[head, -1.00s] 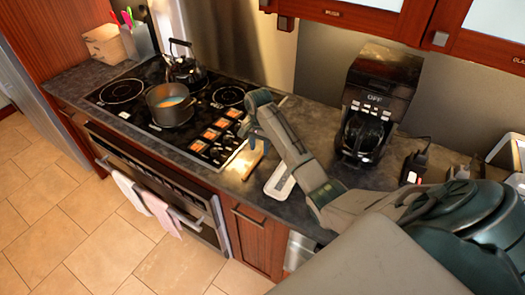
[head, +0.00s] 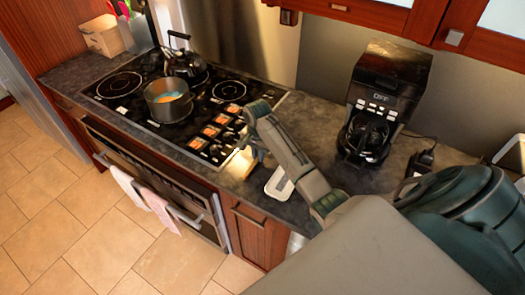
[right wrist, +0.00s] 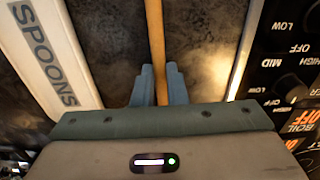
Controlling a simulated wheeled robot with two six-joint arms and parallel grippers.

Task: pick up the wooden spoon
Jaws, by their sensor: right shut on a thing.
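The wooden spoon (right wrist: 156,40) shows in the right wrist view as a thin, light brown handle running up between my fingers and out of the top of the picture. Its bowl end is not visible there. My right gripper (right wrist: 161,85) is shut on this handle, one blue-grey finger on each side. In the head view my right gripper (head: 247,142) is low over the counter, between the stove's right edge and a white spoon rest (head: 279,185). The rest, lettered SPOONS, also lies left of the handle in the right wrist view (right wrist: 55,55). My left gripper is out of view.
The black stove (head: 125,95) holds a pot (head: 165,112) and a kettle (head: 184,66). A coffee maker (head: 375,115) stands at the back right, with a dark corded device (head: 420,162) beside it. Dark counter (head: 310,125) is bare between stove and coffee maker.

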